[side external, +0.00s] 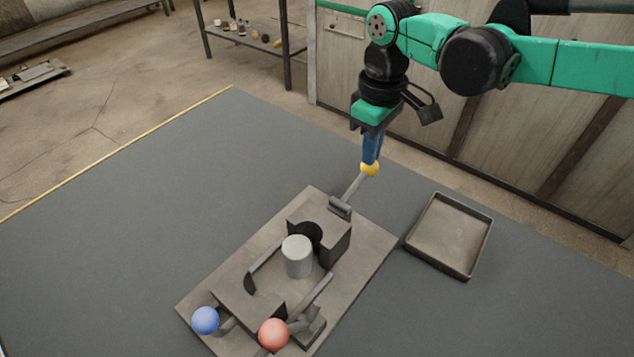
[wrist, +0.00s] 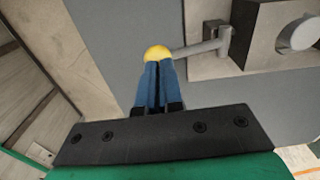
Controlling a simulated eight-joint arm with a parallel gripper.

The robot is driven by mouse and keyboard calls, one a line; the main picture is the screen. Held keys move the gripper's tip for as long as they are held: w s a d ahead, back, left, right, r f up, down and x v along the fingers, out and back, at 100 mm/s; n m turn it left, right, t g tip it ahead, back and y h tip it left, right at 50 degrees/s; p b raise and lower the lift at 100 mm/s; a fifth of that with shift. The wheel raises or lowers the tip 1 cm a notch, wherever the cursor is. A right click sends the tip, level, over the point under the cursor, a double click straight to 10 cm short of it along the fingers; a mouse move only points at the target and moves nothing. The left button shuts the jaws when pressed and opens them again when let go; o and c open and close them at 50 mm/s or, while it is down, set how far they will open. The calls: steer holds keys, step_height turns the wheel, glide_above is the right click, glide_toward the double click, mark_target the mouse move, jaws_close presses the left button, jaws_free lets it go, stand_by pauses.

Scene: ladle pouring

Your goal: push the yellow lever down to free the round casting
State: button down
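The yellow lever's ball knob (side external: 370,169) sits at the end of a grey rod that slants up from a hinge at the back of the fixture. My gripper (side external: 371,155) points down with its blue fingertips at the knob, which they partly cover. In the wrist view the two blue fingers (wrist: 159,85) are close together and end at the yellow knob (wrist: 157,53). I cannot tell whether they grip it or only touch it. The round casting (side external: 297,256) is a pale grey cylinder standing upright in front of the dark block's round recess. It partly shows in the wrist view (wrist: 298,34).
The fixture's base plate (side external: 375,236) lies on the grey mat. A blue knob (side external: 205,320) and a red knob (side external: 273,334) stand at its front end. An empty shallow tray (side external: 450,235) lies to the right. The mat at left is clear.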

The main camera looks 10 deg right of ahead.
steer(key=shift+f, duration=0.3)
steer(key=shift+w+f, duration=0.1)
steer(key=shift+f, duration=0.25)
steer(key=shift+r, duration=0.1)
step_height(320, 180, up, 11)
stand_by(1.5)
steer(key=shift+d, duration=0.1)
